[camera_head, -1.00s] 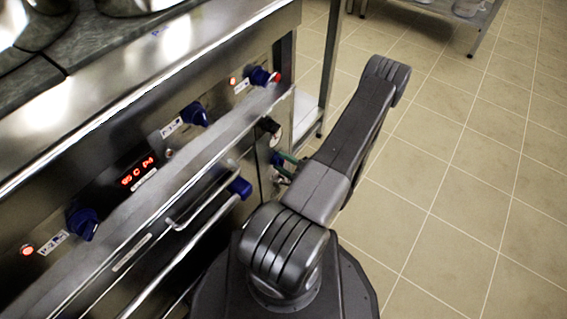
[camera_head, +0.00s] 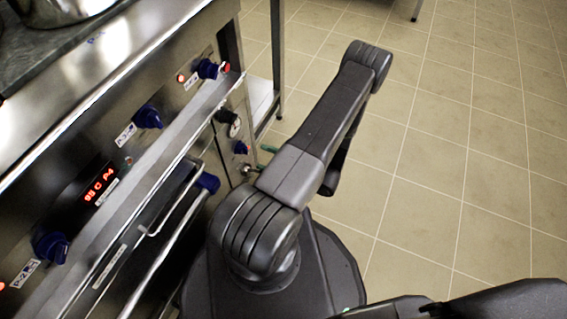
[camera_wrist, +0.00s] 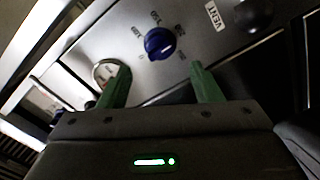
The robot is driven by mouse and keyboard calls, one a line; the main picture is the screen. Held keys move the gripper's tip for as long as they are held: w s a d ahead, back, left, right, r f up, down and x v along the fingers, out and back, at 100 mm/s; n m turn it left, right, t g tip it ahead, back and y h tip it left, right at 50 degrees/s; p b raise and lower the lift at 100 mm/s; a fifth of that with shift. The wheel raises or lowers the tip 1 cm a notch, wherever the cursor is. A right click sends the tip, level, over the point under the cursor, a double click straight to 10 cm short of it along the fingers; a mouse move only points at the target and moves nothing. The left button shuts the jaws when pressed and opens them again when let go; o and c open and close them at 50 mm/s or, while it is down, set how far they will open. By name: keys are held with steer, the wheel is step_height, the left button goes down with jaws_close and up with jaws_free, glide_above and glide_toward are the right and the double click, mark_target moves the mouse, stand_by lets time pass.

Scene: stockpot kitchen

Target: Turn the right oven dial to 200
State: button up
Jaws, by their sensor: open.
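A blue dial (camera_wrist: 160,43) with a printed number scale around it is on the steel panel in the wrist view. It seems to be the low blue dial (camera_head: 241,147) beside the gauge in the head view. My gripper (camera_wrist: 160,68) is open, its two green fingers apart and empty. In the wrist view the dial shows beyond the fingertips, between them and slightly above. I cannot tell the gap in depth or read the dial's setting. In the head view my arm hides most of the gripper.
A round gauge (camera_wrist: 107,73) is left of the dial; a black knob (camera_wrist: 253,15) and VENT label (camera_wrist: 212,16) are right. Other blue knobs (camera_head: 148,116) line the upper panel, with a red display (camera_head: 99,185). A handle rail (camera_head: 175,235) sticks out below. Open tiled floor (camera_head: 440,150) is right.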

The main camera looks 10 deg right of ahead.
mark_target(247, 151)
steer(key=v, duration=0.6)
steer(key=shift+s+d+p, duration=0.2)
steer(key=shift+p, duration=0.25)
steer(key=shift+w+a, duration=0.1)
steer(key=b+x, duration=0.2)
steer(key=x, duration=1.1)
steer(key=shift+w+a+b, duration=0.2)
steer(key=shift+a+b, duration=0.05)
steer(key=shift+b, duration=0.1)
steer(key=shift+d, duration=0.15)
